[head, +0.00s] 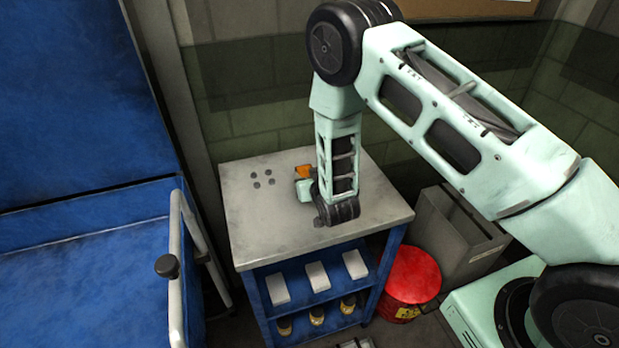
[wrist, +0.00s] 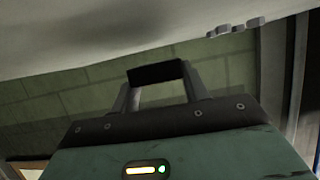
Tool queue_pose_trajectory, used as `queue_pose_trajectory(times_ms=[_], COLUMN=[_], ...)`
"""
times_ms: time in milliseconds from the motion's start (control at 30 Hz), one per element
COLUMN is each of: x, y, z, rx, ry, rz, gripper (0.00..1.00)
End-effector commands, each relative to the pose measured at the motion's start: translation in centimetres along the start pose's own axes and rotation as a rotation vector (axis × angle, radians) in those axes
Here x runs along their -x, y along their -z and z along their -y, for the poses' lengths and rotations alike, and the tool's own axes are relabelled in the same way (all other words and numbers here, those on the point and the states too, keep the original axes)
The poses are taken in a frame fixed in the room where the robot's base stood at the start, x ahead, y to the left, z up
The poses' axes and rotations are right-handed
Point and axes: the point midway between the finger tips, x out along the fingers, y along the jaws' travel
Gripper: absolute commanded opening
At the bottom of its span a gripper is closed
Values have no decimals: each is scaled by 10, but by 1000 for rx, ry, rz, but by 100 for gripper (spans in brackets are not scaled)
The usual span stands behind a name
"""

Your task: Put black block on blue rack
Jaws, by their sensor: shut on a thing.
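In the wrist view, my gripper (wrist: 156,76) is shut on a black block (wrist: 154,73), which spans the gap between its two grey fingertips. The block is clear of the grey surface seen at the top of that view. In the head view my arm reaches down over the grey top of the blue rack (head: 249,292), and the hand (head: 304,189) is partly hidden by the forearm. The block cannot be made out there. The rack has open shelves with white boxes (head: 317,277) above and several bottles (head: 317,315) below.
Several small grey round pieces (head: 263,180) lie on the rack's top. A red bin (head: 411,275) and a grey box (head: 455,238) stand to its right. A large blue machine (head: 85,260) with a grey handle (head: 174,270) is at left. The rack's near top is clear.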

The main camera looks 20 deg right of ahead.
Motion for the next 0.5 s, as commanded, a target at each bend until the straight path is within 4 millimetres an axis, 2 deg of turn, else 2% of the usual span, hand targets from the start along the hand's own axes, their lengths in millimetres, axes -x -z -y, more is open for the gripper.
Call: queue_pose_trajectory(times_ms=[33,67,100,167,200,500], x=[-2,-2,-2,-2,-2,-2], y=[-13,-13,-14,-15,-15,-14], z=[0,0,0,0,0,0], rx=[4,4,5,5,5,5], ry=[0,0,0,0,0,1], rz=[13,14,17,18,18,19], gripper=[0,0,48,65,67,67])
